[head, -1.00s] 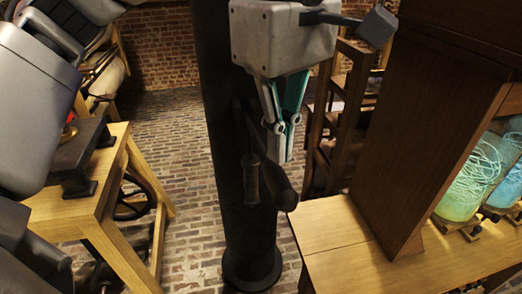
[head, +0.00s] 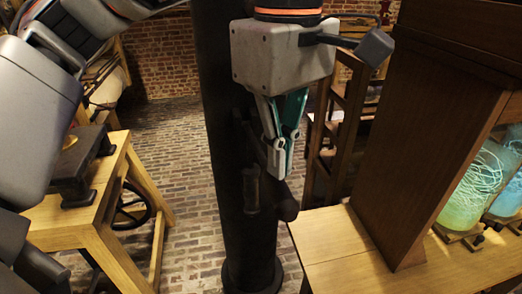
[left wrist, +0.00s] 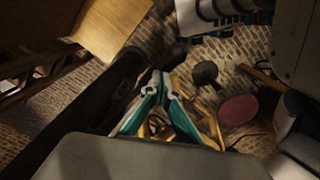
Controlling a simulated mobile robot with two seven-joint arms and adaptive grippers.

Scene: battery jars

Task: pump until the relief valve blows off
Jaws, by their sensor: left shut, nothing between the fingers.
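A thick black column (head: 222,150) stands on the brick floor in the middle of the head view. A dark handle (head: 251,188) and a rounded dark arm end (head: 287,207) stick out from its side; I take these for the pump lever. My left gripper (head: 279,174), with green and grey fingers, points down just above and beside them. It is shut and empty; I cannot tell whether it touches the lever. In the left wrist view the shut fingertips (left wrist: 162,78) show beside the dark column (left wrist: 100,95). I cannot make out a relief valve. My right gripper is not in view.
A wooden bench (head: 350,262) with a tall brown cabinet (head: 430,130) and glowing jars (head: 465,200) stands at right. A wooden table (head: 75,222) with a dark device (head: 80,165) is at left. Open brick floor (head: 180,150) lies between.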

